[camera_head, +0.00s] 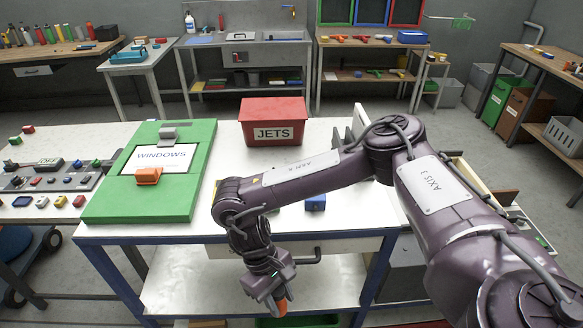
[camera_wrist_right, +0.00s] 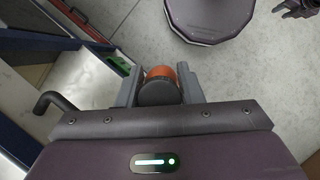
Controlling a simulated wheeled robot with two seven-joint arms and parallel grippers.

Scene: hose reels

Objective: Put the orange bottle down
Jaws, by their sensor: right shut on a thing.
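My right gripper (camera_head: 279,298) hangs low in front of the table's front edge, beside the lower shelf. It is shut on the orange bottle (camera_head: 282,307), of which only a small orange part shows in the head view. In the right wrist view the orange bottle (camera_wrist_right: 161,72) sits between the two grey fingers (camera_wrist_right: 158,88), its dark round end toward the camera. The floor shows beyond it. A dark claw-like part, perhaps my left gripper (camera_wrist_right: 297,8), is cut off at the top right corner of the wrist view; its jaws are unclear.
The white table (camera_head: 340,215) carries a green WINDOWS board (camera_head: 205,165), a red JETS bin (camera_head: 273,122) and a small blue block (camera_head: 315,203). A lower shelf (camera_head: 200,285) lies under it. A dark hooked handle (camera_head: 308,259) juts out close to my right gripper. Grey floor is open in front.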

